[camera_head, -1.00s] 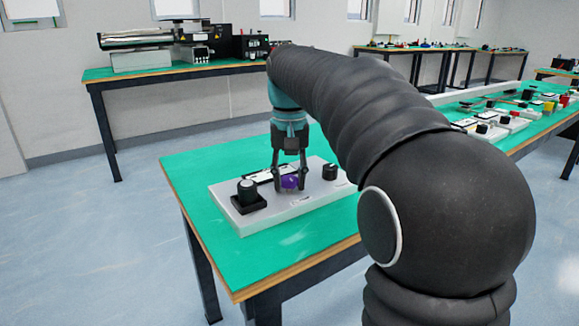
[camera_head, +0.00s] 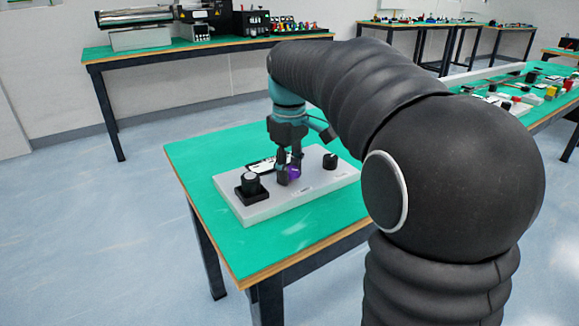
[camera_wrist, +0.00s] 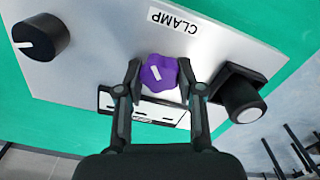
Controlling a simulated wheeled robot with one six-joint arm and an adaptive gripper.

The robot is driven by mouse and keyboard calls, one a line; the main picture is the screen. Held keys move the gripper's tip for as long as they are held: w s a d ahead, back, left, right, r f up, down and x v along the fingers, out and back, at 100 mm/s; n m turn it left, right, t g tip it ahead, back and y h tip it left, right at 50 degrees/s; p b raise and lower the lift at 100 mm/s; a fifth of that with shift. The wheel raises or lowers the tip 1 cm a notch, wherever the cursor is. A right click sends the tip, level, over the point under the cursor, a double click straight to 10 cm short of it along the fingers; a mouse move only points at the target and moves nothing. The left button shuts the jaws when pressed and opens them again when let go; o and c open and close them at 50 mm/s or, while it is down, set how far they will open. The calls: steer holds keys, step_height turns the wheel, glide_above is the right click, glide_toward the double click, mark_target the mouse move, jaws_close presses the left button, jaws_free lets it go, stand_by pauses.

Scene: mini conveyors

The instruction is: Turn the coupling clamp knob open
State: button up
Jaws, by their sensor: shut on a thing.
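The clamp knob (camera_wrist: 158,73) is purple and lobed with a white pointer mark. It stands on a light grey panel (camera_wrist: 100,45) beside a label reading CLAMP (camera_wrist: 180,20). In the wrist view my gripper (camera_wrist: 160,75) has one finger on each side of the knob and is shut on it. In the head view the knob (camera_head: 294,172) shows partly behind my gripper (camera_head: 288,172), whose fingers point down at the panel (camera_head: 255,212). The white pointer slants in the wrist view.
A black knob with a white mark (camera_wrist: 38,38) and a black round knob on a square base (camera_wrist: 240,95) flank the clamp knob. A black-framed white plate (camera_wrist: 150,110) lies close by. The green table (camera_head: 210,155) is otherwise clear.

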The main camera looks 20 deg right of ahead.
steer(key=shift+n, duration=0.6)
steer(key=o, duration=1.2)
steer(key=shift+c, duration=0.2)
step_height(320, 180, up, 12)
